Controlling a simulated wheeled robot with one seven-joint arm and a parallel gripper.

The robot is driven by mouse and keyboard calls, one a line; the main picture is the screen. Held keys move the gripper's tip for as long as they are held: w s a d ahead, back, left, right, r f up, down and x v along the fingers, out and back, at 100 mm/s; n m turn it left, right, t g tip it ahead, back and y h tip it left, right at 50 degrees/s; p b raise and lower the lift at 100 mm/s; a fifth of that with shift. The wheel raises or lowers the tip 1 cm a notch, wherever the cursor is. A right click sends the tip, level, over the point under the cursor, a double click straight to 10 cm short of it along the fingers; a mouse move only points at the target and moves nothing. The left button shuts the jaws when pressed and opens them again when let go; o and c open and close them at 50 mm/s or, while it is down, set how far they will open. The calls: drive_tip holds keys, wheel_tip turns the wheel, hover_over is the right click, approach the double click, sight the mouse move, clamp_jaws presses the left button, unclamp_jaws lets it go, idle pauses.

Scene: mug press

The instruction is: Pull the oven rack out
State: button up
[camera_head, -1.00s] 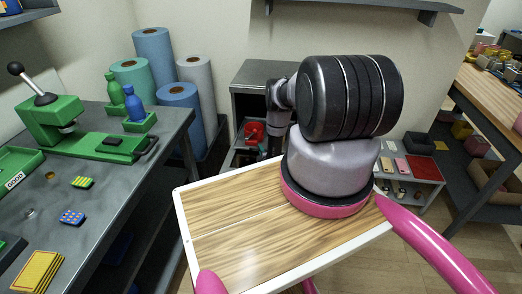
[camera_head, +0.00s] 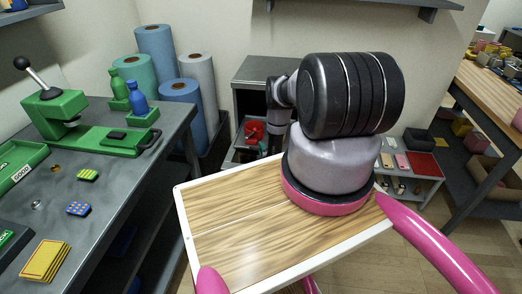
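No oven rack can be made out for certain. A grey open-fronted cabinet (camera_head: 262,72) stands against the back wall, partly hidden behind my arm. A red object (camera_head: 254,131) shows low in its opening, on or above a grey shelf. The far end of my arm reaches down in front of this opening. My gripper (camera_head: 264,147) seems to be the small dark part there; its fingers are too small and covered to read, and any contact with the cabinet is hidden.
A workbench (camera_head: 100,205) on the left holds a green lever press (camera_head: 55,112), bottles and small cards. Blue, green and grey rolls (camera_head: 155,55) stand behind it. A low shelf unit (camera_head: 425,166) and wooden table (camera_head: 490,85) are on the right.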

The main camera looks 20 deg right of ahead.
drive_tip(key=shift+s, duration=0.1)
drive_tip(key=v, duration=1)
drive_tip(key=shift+s+a+r, duration=0.1)
drive_tip(key=shift+s, duration=0.15)
